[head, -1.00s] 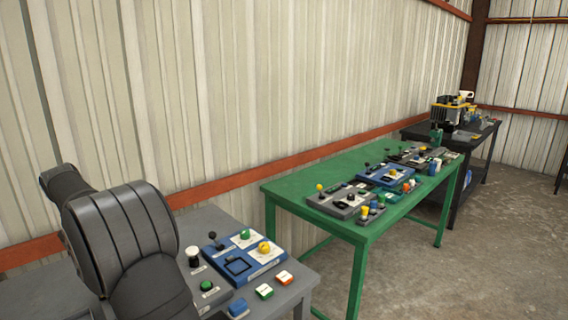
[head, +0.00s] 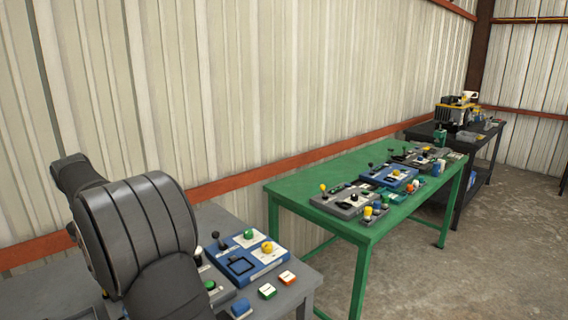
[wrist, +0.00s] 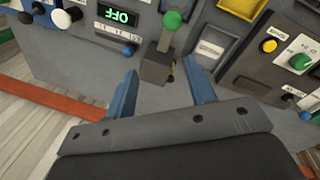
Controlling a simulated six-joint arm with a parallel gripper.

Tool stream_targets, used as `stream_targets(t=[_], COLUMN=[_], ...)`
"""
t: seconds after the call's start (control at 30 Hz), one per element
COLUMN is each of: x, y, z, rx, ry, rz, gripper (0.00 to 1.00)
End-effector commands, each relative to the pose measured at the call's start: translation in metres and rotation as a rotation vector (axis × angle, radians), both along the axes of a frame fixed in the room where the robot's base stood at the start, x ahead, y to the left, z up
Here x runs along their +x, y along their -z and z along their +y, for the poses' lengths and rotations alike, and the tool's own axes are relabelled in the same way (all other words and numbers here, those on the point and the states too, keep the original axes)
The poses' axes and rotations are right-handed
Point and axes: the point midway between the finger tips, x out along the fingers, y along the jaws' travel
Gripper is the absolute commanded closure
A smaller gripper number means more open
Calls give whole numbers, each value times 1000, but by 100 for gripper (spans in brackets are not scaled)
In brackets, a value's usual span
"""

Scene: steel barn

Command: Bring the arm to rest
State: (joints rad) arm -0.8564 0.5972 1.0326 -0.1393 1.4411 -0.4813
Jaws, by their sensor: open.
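My gripper (wrist: 163,95) shows in the wrist view with its two blue fingers apart and nothing between them. Beyond the fingertips is a grey panel with a green-knobbed lever (wrist: 172,22) on a grey block. A display reading OFF (wrist: 118,14) is left of the lever. In the head view, my dark arm fills the lower left and the gripper itself is out of sight.
A grey table (head: 290,297) at the lower left holds a blue control panel (head: 240,268) and small button boxes. A green table (head: 290,190) with several lever panels stands to the right. A black table (head: 425,132) is behind it.

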Motion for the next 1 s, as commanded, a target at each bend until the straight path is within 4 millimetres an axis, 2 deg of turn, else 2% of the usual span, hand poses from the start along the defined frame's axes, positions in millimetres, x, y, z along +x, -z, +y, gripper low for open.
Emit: stream_targets(t=[0.2, 0.57, 0.8, 0.83, 1.0], x=[-1, -1, -1, -1, -9], y=[18, 21, 21, 21, 13], z=[-10, -12, -12, -12, -13], rx=[1, 3, 3, 3, 23], ry=[9, 10, 10, 11, 81], rz=[9, 11, 11, 11, -16], gripper=[50, 50, 3, 0, 0])
